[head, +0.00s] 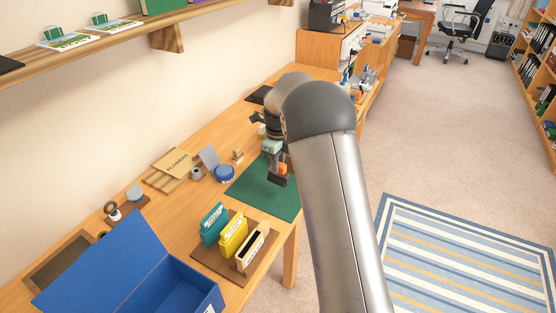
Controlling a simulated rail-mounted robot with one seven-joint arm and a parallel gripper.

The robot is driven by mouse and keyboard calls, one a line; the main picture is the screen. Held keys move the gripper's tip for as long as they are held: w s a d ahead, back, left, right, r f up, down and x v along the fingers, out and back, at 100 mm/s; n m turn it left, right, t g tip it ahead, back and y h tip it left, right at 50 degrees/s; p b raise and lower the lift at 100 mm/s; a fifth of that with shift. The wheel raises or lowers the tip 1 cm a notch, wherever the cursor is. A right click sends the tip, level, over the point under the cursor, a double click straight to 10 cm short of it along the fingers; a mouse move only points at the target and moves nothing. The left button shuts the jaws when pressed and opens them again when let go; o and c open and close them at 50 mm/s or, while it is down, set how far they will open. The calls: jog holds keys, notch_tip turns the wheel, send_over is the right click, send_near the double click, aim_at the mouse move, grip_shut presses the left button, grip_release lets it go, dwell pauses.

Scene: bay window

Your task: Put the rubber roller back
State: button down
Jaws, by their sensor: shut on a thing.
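My gripper (273,158) hangs over the green mat (262,195) on the wooden bench, partly hidden behind my own arm. It is shut on a small tool with an orange part and a dark block-like end (277,181), which looks like the rubber roller. The dark end is low over the mat; I cannot tell whether it touches. A small wooden stand (237,156) is left of the gripper, at the mat's back edge. I cannot tell which place belongs to the roller.
A blue tape roll (225,173) and a grey wedge-shaped thing (208,157) lie left of the mat. In front are a rack with teal (213,224) and yellow (233,233) holders and an open blue box (180,290). A shelf (120,45) runs above the bench.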

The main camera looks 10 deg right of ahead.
aim_at(278, 180)
jog(key=shift+f+b, duration=1.85)
jog(key=shift+f, duration=1.75)
jog(key=shift+f, duration=0.25)
jog(key=c, duration=1.2)
grip_release()
jog(key=shift+o, duration=0.2)
